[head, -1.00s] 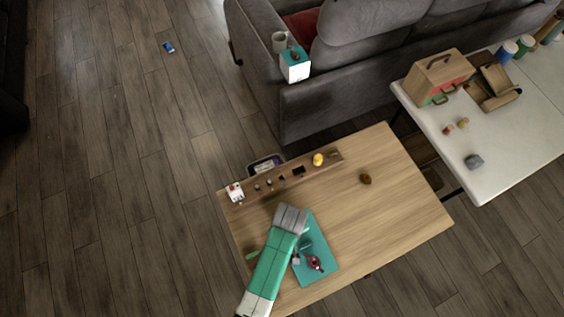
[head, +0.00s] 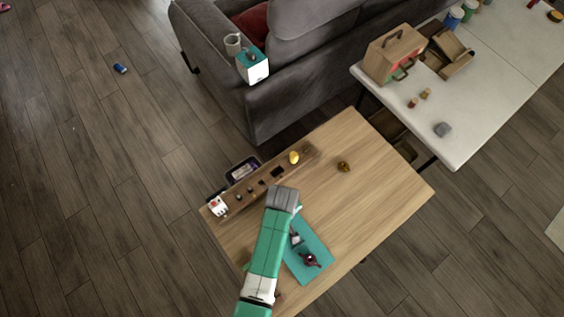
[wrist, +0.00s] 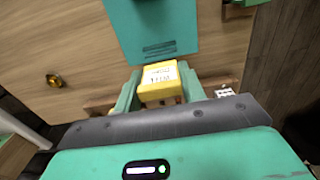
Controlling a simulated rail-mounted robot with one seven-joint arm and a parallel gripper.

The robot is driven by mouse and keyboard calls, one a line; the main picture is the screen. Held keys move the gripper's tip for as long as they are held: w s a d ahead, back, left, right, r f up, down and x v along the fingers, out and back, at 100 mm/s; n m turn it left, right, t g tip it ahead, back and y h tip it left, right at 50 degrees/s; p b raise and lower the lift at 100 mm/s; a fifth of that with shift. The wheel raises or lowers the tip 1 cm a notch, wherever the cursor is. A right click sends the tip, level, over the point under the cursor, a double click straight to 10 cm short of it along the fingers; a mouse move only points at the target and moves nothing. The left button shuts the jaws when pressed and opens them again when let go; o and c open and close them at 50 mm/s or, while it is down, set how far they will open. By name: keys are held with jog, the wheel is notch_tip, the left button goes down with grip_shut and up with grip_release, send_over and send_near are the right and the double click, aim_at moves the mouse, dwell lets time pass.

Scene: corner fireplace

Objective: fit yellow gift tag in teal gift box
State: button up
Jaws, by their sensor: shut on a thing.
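My gripper (wrist: 159,92) is shut on a yellow block-like piece with a white printed label, which I take to be the yellow gift tag (wrist: 160,84). The piece sits between the two green fingers in the wrist view. In the head view my gripper is over the wooden table, between the teal mat and the long wooden rack; its fingertips and the piece are hidden under my wrist. A white box with a teal top (head: 252,66), probably the teal gift box, stands on the sofa's arm, well away from my gripper. Something dark shows on its top.
The wooden rack (head: 260,190) holds several small things, including a yellow one (head: 294,157). A grey mug (head: 233,43) stands beside the white-teal box. The table's right part (head: 385,185) is mostly clear.

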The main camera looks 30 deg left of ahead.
jog(key=shift+f+b, duration=1.4)
jog(key=shift+f, duration=1)
jog(key=shift+f+b, duration=0.5)
jog(key=shift+f, duration=0.55)
jog(key=o, duration=1)
jog(key=shift+r, duration=0.1)
notch_tip(320, 180, up, 8)
jog(key=shift+f+p, duration=0.15)
jog(key=shift+p, duration=0.65)
jog(key=shift+w, duration=0.1)
